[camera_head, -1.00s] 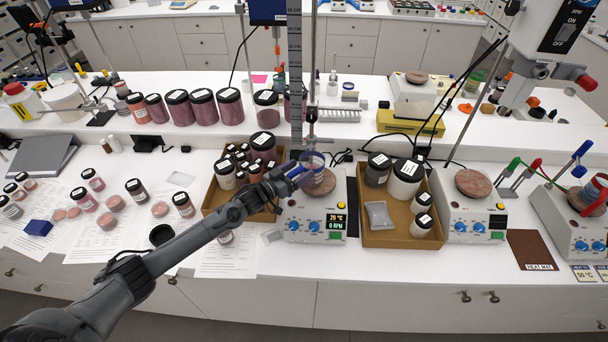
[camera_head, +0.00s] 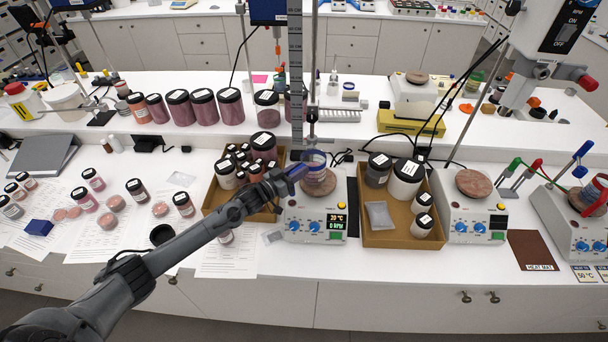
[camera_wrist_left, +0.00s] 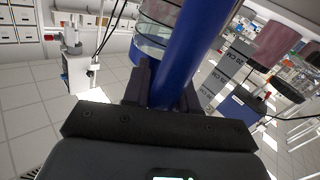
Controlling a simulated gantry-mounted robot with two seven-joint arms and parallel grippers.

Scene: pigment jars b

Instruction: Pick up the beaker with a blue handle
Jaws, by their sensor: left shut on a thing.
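The beaker (camera_head: 315,163) is clear glass with a blue band and stands over the round plate of the middle hot plate (camera_head: 318,184). I cannot tell whether it touches the plate. My left gripper (camera_head: 298,172) reaches in from the left and is shut on the blue handle. In the left wrist view the blue handle (camera_wrist_left: 193,50) rises between the gripper fingers (camera_wrist_left: 160,85), with the glass beaker (camera_wrist_left: 155,35) just behind it. My right gripper is in no view.
A cardboard tray of small jars (camera_head: 212,199) stands left of the hot plate. Another tray (camera_head: 385,238) with jars and a grey packet stands to its right. A vertical ruler stand (camera_head: 295,80) rises just behind the gripper. Papers and jars cover the left counter.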

